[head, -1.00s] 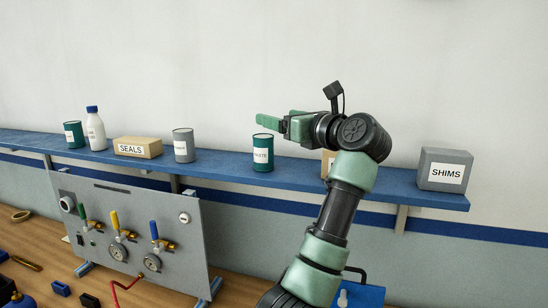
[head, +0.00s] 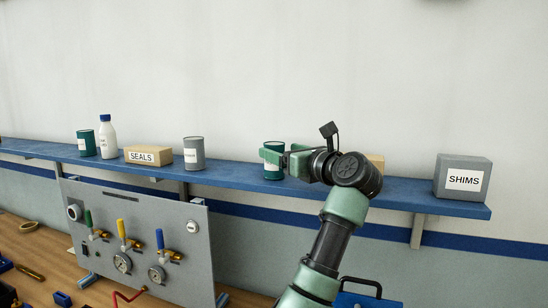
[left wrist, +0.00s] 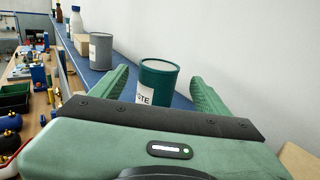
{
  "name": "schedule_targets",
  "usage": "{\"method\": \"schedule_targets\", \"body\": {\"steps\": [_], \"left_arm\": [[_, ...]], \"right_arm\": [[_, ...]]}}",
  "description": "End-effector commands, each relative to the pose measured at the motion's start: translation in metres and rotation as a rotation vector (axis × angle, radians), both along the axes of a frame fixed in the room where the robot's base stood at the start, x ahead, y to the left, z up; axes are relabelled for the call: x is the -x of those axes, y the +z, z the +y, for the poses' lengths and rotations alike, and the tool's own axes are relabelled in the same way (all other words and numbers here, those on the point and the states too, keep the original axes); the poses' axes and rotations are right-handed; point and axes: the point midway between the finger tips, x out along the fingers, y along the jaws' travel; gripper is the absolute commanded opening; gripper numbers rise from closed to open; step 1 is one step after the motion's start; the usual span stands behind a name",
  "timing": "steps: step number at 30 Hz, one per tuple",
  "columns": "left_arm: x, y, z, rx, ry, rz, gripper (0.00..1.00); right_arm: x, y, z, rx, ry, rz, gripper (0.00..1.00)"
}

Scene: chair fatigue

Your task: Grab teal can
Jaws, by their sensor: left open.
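A teal can (head: 274,171) with a white label stands upright on the blue wall shelf (head: 225,176). My left gripper (head: 278,153) is open at the can, with one green finger crossing in front of it in the head view. In the left wrist view the teal can (left wrist: 157,78) stands between the two spread fingers of the left gripper (left wrist: 160,82). Its lower part is hidden by the gripper body. I cannot tell whether a finger touches it. A second teal can (head: 86,143) stands far left on the shelf. My right gripper is not in view.
A grey can (head: 194,153), a SEALS box (head: 149,156) and a white bottle (head: 107,137) stand left along the shelf. A tan box (head: 376,160) is partly behind my arm. A grey SHIMS box (head: 462,177) is at the right end. The wall rises close behind.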

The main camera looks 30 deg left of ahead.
Motion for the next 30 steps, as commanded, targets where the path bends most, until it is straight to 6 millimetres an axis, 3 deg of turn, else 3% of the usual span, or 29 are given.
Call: {"method": "schedule_targets", "body": {"steps": [1, 6, 17, 25, 30], "left_arm": [[-0.001, 0.003, 0.009, -0.003, 0.004, 0.004, 0.76], [-0.010, -0.003, 0.030, -0.003, 0.003, 0.003, 0.76], [-0.014, -0.008, 0.039, 0.001, -0.001, 0.000, 0.76], [-0.014, -0.008, 0.039, 0.001, 0.000, 0.000, 0.01], [-0.014, -0.007, 0.039, -0.001, 0.000, -0.001, 0.00]], "right_arm": [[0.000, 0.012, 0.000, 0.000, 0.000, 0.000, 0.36], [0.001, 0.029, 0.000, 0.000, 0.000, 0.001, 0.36], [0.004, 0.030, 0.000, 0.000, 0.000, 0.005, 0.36], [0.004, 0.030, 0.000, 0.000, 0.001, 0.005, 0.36], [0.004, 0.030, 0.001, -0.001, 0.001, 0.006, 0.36]]}}
